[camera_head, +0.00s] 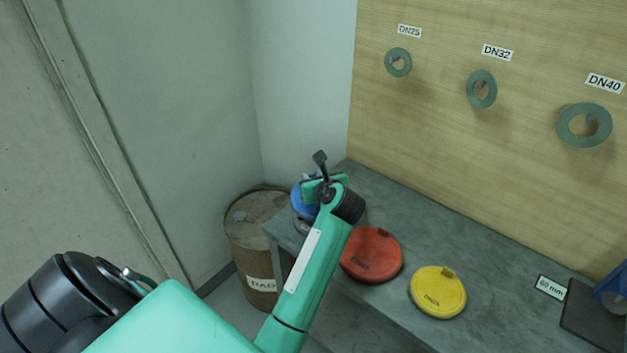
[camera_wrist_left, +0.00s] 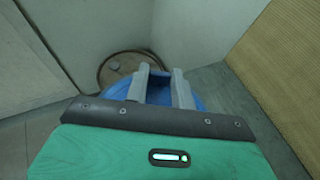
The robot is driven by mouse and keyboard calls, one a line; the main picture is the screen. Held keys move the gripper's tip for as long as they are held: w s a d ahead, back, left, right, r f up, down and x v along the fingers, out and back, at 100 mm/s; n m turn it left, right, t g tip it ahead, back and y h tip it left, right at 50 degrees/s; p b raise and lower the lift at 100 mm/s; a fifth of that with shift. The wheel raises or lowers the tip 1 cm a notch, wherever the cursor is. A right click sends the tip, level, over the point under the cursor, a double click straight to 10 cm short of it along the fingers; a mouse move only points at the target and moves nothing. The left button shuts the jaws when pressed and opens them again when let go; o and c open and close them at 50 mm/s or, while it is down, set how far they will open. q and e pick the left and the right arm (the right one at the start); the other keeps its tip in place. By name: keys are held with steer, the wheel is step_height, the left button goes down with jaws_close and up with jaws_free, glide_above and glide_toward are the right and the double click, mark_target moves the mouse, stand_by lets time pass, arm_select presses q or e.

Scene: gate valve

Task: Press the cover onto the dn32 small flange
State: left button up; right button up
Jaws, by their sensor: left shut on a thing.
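The DN32 flange (camera_head: 482,89) is a green ring on the wood-look wall board, under its DN32 label. My left gripper (camera_wrist_left: 160,82) is shut on a blue cover (camera_wrist_left: 157,93) at the far left end of the grey bench. In the head view, my own wrist and hand hide most of the blue cover (camera_head: 302,203). I cannot tell whether it touches the bench. A red cover (camera_head: 371,255) and a yellow cover (camera_head: 437,292) lie flat on the bench. My right gripper is not in view.
Green rings marked DN25 (camera_head: 398,62) and DN40 (camera_head: 584,125) flank the DN32 ring. A rusty barrel (camera_head: 250,238) stands beyond the bench's left end. A dark plate (camera_head: 590,318) with a blue object (camera_head: 613,290) is at the right. The bench behind the covers is clear.

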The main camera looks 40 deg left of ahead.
arm_select(q)
steer(key=shift+f, duration=0.25)
steer(key=shift+f+b, duration=0.3)
steer(key=shift+b, duration=0.05)
steer(key=shift+f+b, duration=1.65)
steer(key=shift+f, duration=0.65)
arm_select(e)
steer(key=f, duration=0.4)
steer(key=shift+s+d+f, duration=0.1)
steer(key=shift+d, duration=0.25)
arm_select(q)
steer(key=shift+d, duration=0.1)
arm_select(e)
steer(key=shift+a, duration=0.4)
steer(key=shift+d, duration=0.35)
arm_select(q)
steer(key=shift+f, duration=0.25)
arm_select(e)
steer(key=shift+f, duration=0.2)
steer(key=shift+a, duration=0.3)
arm_select(q)
steer(key=shift+f+b, duration=0.15)
steer(key=shift+b, duration=0.15)
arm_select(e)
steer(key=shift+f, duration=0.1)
